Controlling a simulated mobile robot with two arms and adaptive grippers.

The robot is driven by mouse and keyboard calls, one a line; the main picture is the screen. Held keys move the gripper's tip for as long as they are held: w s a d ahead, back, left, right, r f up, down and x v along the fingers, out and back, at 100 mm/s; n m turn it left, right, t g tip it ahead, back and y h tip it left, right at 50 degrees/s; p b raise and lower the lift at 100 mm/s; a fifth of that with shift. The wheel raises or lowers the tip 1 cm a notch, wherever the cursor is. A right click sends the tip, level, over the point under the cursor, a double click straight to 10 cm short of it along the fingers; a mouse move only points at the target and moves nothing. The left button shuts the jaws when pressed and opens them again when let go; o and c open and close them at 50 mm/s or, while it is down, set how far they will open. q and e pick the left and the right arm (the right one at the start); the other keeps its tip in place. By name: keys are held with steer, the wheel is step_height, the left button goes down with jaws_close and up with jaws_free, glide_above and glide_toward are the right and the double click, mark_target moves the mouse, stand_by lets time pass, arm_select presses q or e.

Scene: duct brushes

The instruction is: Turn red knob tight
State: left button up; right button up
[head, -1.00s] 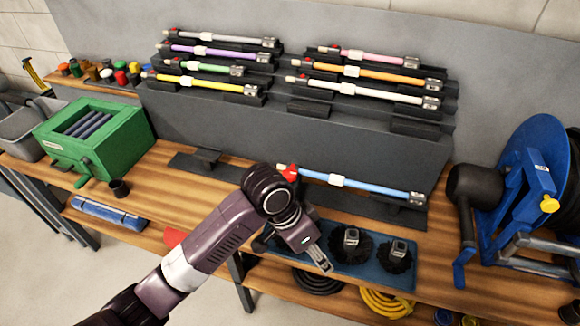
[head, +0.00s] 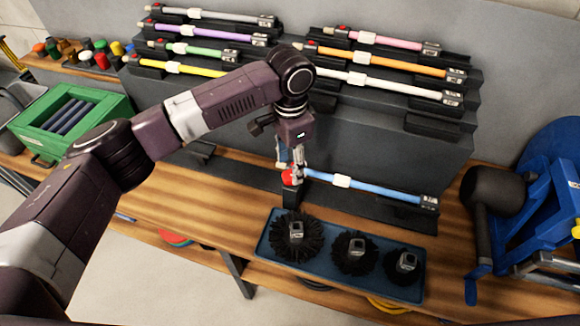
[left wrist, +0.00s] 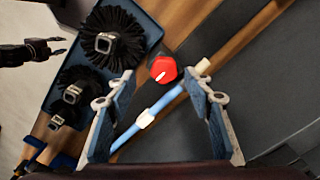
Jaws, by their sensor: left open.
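The red knob (head: 291,177) is at the left end of the blue rod (head: 372,189), which lies in a holder on the bench. In the left wrist view the red knob (left wrist: 163,69) has a white mark on its face. My left gripper (head: 292,164) points down at the knob. In the left wrist view its two fingers (left wrist: 158,76) are apart, with the knob showing between and beyond the tips; contact cannot be told. My right gripper (left wrist: 58,46) shows at the left edge of the left wrist view, its fingers apart and empty.
A blue tray (head: 340,284) with black round brushes (head: 294,238) sits in front of the rod. A stepped grey rack (head: 390,150) with coloured rods rises behind. A green box (head: 110,105) stands left, a blue reel (head: 545,190) right.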

mark_target(290, 174)
arm_select(q)
steer(key=f, duration=0.2)
steer(key=shift+w+f, duration=0.25)
steer(key=shift+f, duration=0.15)
steer(key=shift+w+f, duration=0.15)
steer(key=shift+f, duration=0.5)
steer(key=c, duration=1.2)
steer(key=shift+o, duration=0.2)
steer(key=shift+p, duration=0.45)
steer(key=shift+r+m, duration=0.1)
steer(key=shift+m, duration=0.5)
steer(key=shift+m+p, duration=0.85)
steer(key=shift+m, duration=0.35)
steer(key=m+p, duration=0.1)
steer(key=m, duration=0.2)
steer(key=shift+m, duration=0.3)
steer(key=m, duration=0.5)
steer(key=shift+p, duration=0.4)
steer(key=m, duration=0.5)
steer(key=shift+w, duration=0.1)
arm_select(e)
steer(key=r, duration=0.2)
steer(key=w+r, duration=0.1)
steer(key=r, duration=0.1)
steer(key=shift+w+r, duration=0.2)
steer(key=shift+r, duration=0.2)
arm_select(q)
steer(key=shift+m, duration=0.5)
